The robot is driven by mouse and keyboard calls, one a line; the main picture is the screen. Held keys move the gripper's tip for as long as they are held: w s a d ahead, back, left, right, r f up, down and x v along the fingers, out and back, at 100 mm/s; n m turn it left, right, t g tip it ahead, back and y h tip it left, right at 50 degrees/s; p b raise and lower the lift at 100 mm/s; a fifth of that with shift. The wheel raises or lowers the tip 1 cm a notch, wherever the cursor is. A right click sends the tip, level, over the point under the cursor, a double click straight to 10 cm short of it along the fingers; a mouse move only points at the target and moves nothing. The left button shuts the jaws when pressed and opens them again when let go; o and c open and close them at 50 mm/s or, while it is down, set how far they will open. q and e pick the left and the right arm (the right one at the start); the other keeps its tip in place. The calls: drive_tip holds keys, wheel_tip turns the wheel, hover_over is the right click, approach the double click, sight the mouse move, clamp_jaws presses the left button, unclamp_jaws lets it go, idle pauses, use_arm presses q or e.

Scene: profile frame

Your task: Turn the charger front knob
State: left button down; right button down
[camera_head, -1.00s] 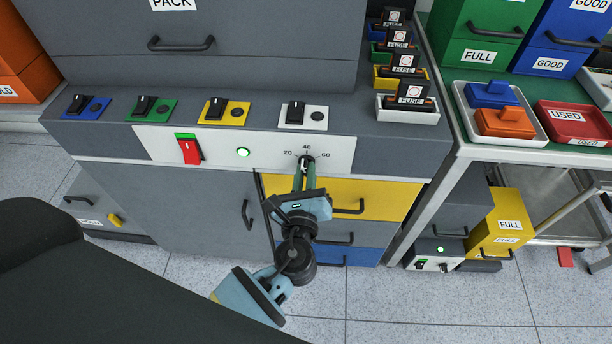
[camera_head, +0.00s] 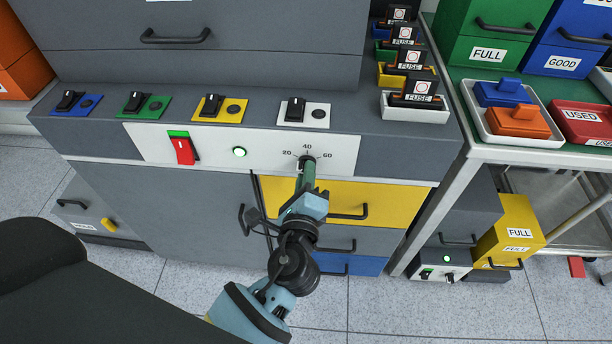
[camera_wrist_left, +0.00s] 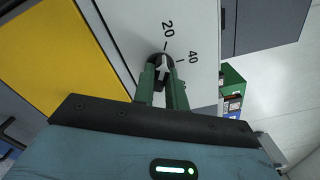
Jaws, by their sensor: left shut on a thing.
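The charger's front knob (camera_head: 307,161) is a small black dial on the white front panel (camera_head: 215,147), under a scale marked 20, 40 and 60. In the left wrist view the knob (camera_wrist_left: 161,66) has a white pointer that appears to point near the 20 mark. My left gripper (camera_head: 305,173) has green fingers, and they reach up to the panel at the knob. In the left wrist view my left gripper (camera_wrist_left: 163,80) is shut on the knob, one finger on each side. The fingers hide part of the knob. My right gripper is not in view.
A red switch (camera_head: 184,150) and a lit green lamp (camera_head: 239,152) sit left of the knob. Several black rocker switches stand on the ledge above. A yellow drawer (camera_head: 385,206) with a black handle is just below the panel. A side table (camera_head: 465,140) stands at right.

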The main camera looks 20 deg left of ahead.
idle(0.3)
use_arm(q)
drive_tip(key=c, duration=1.4)
unclamp_jaws()
drive_tip(key=shift+c, duration=0.2)
drive_tip(key=v, duration=0.8)
drive_tip(key=shift+w, duration=0.1)
